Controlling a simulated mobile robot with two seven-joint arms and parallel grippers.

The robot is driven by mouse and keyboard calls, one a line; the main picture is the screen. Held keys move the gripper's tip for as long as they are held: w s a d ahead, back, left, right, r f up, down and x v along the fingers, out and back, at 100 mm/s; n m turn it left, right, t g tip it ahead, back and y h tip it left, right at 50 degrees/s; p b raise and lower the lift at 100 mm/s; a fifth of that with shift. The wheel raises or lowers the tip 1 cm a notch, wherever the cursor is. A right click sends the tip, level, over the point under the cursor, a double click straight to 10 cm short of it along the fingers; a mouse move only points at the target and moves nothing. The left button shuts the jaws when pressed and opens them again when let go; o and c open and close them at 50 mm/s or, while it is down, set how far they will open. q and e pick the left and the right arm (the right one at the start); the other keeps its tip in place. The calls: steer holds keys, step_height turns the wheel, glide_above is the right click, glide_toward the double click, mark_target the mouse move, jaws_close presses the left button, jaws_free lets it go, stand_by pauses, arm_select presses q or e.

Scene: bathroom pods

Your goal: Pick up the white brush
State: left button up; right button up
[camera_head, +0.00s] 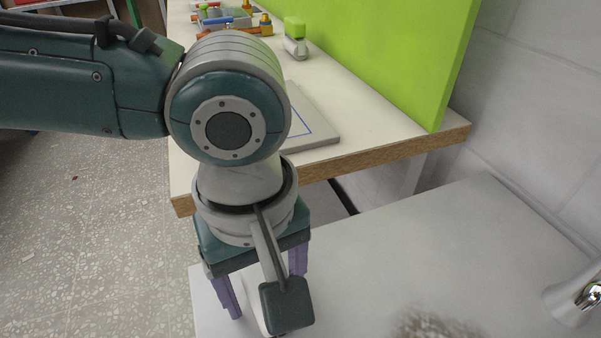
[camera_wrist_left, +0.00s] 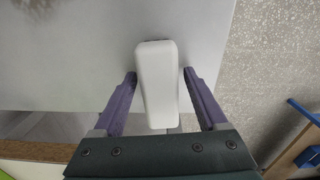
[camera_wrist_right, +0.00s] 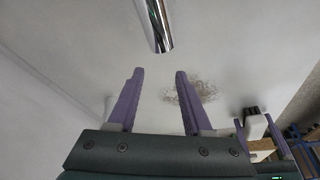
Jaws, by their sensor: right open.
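The white brush (camera_wrist_left: 158,85) lies at the edge of a pale counter, its long white body between the two purple fingers of my left gripper (camera_wrist_left: 158,76). The fingers are apart, with a narrow gap on each side of it in the left wrist view. In the head view my left gripper (camera_head: 262,284) points down over the counter's left edge, and its wrist hides most of the brush. The right wrist view also shows the brush (camera_wrist_right: 257,128) between the left fingers. My right gripper (camera_wrist_right: 158,73) is open and empty above the counter.
A chrome faucet (camera_wrist_right: 155,25) rises from the pale counter (camera_head: 400,265). A brownish patch (camera_wrist_right: 195,91) lies near the right fingers. Behind is a wooden-edged table (camera_head: 390,148) with a board (camera_head: 315,128), a green-topped bottle (camera_head: 295,40) and a green panel (camera_head: 400,50).

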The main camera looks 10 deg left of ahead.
mark_target(263, 280)
arm_select(q)
jaws_close()
stand_by(0.4)
steer(key=shift+r, duration=0.15)
step_height(263, 280, up, 20)
steer(key=p, duration=0.5)
arm_select(e)
step_height(263, 280, up, 5)
steer(key=shift+r, duration=0.1)
